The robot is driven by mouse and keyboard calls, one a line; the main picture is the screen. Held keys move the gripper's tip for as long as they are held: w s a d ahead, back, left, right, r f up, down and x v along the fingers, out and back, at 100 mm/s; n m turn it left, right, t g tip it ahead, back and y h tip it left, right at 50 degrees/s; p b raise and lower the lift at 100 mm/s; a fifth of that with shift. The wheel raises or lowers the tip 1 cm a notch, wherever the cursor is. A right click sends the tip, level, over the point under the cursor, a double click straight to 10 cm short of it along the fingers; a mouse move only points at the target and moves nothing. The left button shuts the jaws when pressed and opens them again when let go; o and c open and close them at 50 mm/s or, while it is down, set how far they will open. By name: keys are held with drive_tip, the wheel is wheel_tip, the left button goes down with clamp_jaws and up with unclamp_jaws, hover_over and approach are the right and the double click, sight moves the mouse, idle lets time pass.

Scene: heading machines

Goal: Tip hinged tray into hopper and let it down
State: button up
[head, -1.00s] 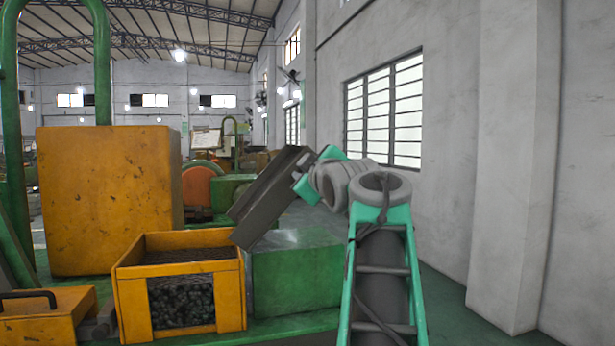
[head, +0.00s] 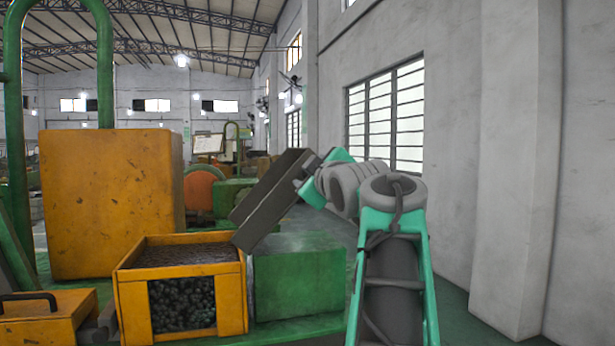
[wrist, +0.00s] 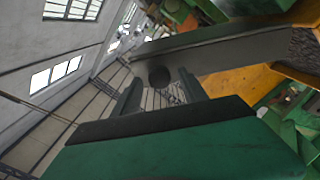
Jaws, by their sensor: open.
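The hinged tray (head: 270,203) is a long dark grey trough, tilted steeply with its raised end at the upper right. Its low end is over the right rim of the yellow hopper (head: 128,300), which holds many small dark pieces. My gripper (head: 304,178) is at the tray's raised end. In the wrist view, the jaws (wrist: 158,88) stand open, one on each side of a round dark knob (wrist: 159,75) on the tray wall (wrist: 235,52). I cannot tell whether either finger touches it. The inside of the tray is hidden in the head view.
A green block (head: 300,278) stands right of the hopper, under the tray. A large yellow cabinet (head: 110,200) is behind the hopper, and a yellow box with a black handle (head: 50,318) is at the lower left. A grey wall (head: 515,180) bounds the right side.

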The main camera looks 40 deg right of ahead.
drive_tip(key=b+v, duration=0.1)
drive_tip(key=v, duration=0.4)
drive_tip(key=shift+s+a, duration=0.2)
drive_tip(key=shift+s, duration=0.05)
